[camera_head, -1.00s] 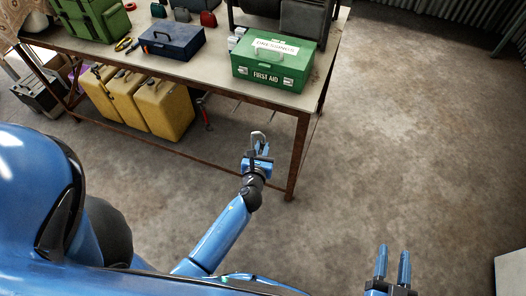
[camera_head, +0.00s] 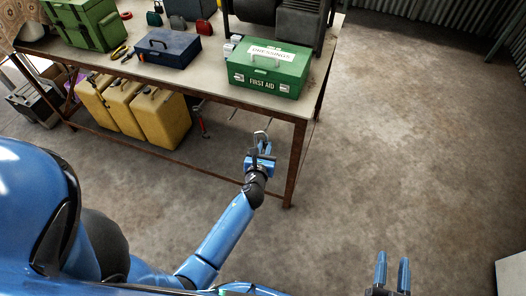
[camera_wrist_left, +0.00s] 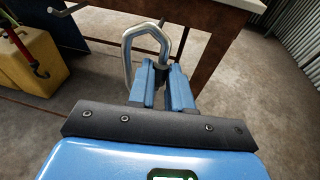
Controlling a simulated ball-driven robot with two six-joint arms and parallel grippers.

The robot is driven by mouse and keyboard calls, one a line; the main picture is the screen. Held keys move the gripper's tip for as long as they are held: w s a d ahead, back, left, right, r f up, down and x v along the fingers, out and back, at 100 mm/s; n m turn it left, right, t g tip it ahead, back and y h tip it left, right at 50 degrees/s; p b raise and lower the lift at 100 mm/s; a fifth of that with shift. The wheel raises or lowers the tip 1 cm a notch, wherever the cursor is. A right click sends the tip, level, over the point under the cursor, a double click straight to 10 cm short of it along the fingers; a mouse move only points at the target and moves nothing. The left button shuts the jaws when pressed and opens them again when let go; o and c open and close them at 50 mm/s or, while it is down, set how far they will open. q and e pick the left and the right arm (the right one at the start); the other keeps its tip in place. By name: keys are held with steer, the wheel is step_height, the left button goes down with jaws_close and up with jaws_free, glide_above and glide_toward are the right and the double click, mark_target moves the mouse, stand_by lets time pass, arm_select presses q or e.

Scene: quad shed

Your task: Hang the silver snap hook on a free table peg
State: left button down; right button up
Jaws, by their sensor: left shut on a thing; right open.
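My left gripper (camera_head: 261,152) is shut on the silver snap hook (camera_head: 260,136), just in front of the table's (camera_head: 190,84) front edge near its right leg. In the left wrist view the snap hook (camera_wrist_left: 128,52) stands up as a bent metal loop from between the blue fingers (camera_wrist_left: 164,80). A thin peg (camera_wrist_left: 163,20) shows just beyond and above the loop; I cannot tell whether they touch. Another peg (camera_wrist_left: 57,11) to the left looks bare. My right gripper (camera_head: 393,275) is open and empty, over the floor.
A green first aid box (camera_head: 268,72) stands on the table above the pegs, with a blue toolbox (camera_head: 168,48) to its left. Yellow jerrycans (camera_head: 160,118) stand under the table. The rusty table leg (camera_head: 296,165) is right of my left gripper.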

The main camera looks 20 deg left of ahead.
arm_select(q)
steer(key=shift+b+x, duration=0.3)
steer(key=shift+x, duration=0.9)
steer(key=shift+w+d+f+b, duration=0.15)
steer(key=shift+w+f+b, duration=0.15)
steer(key=shift+w, duration=0.3)
steer(key=shift+w+d+f+b, duration=0.1)
steer(key=shift+w+f+b, duration=0.1)
steer(key=shift+w+b, duration=0.35)
steer(key=shift+w, duration=0.15)
steer(key=c, duration=1)
jaws_free()
steer(key=shift+f, duration=0.1)
steer(key=shift+o, duration=0.2)
